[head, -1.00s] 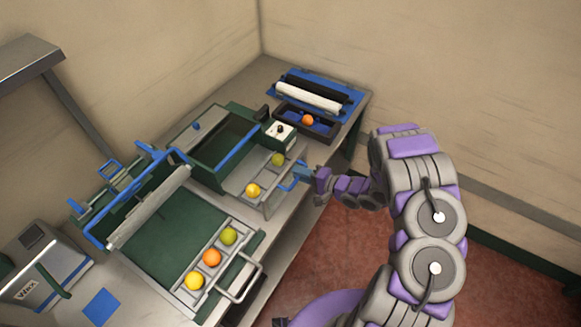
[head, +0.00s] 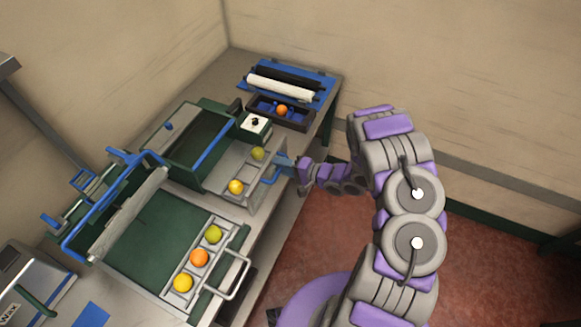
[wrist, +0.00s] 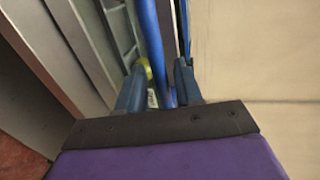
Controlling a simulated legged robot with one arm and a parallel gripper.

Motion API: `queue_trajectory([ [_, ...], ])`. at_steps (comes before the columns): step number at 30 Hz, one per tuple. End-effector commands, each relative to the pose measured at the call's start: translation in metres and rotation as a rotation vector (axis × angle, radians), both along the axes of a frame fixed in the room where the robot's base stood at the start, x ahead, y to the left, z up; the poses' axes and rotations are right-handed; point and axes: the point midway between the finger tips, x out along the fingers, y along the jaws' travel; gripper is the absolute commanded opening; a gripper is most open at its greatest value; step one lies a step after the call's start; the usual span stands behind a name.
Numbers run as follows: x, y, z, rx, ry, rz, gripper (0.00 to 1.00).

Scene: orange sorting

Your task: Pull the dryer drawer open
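The dryer is a green box (head: 193,172) with a blue bar over it. Its drawer (head: 246,196) is a grey tray reaching out toward the front right, with a yellow fruit (head: 236,187) and a green fruit (head: 258,153) in it. The drawer's blue handle (head: 270,180) is at its outer end. My gripper (head: 284,166) is at this handle. In the wrist view the blue handle bar (wrist: 153,45) runs between the two fingers (wrist: 160,85). A gap shows beside the left finger; the right finger is close to or touching the bar.
A front tray (head: 222,268) with a metal handle holds green, orange and yellow fruits. At the back, a dark bin (head: 300,120) holds an orange, before black and white rollers (head: 282,88). A white-topped box (head: 256,122) stands beside the drawer. Open floor (head: 320,225) lies right of the bench.

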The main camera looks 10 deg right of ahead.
Motion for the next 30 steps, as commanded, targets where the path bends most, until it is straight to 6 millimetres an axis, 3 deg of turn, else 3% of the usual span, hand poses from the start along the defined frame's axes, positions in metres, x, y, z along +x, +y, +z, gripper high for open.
queue_trajectory([
  [5, -0.01, -0.016, 0.004, -0.001, -0.001, -0.005, 0.35],
  [22, -0.077, -0.102, 0.026, -0.003, 0.001, -0.005, 0.35],
  [30, -0.097, -0.126, 0.033, -0.003, 0.003, -0.002, 0.35],
])
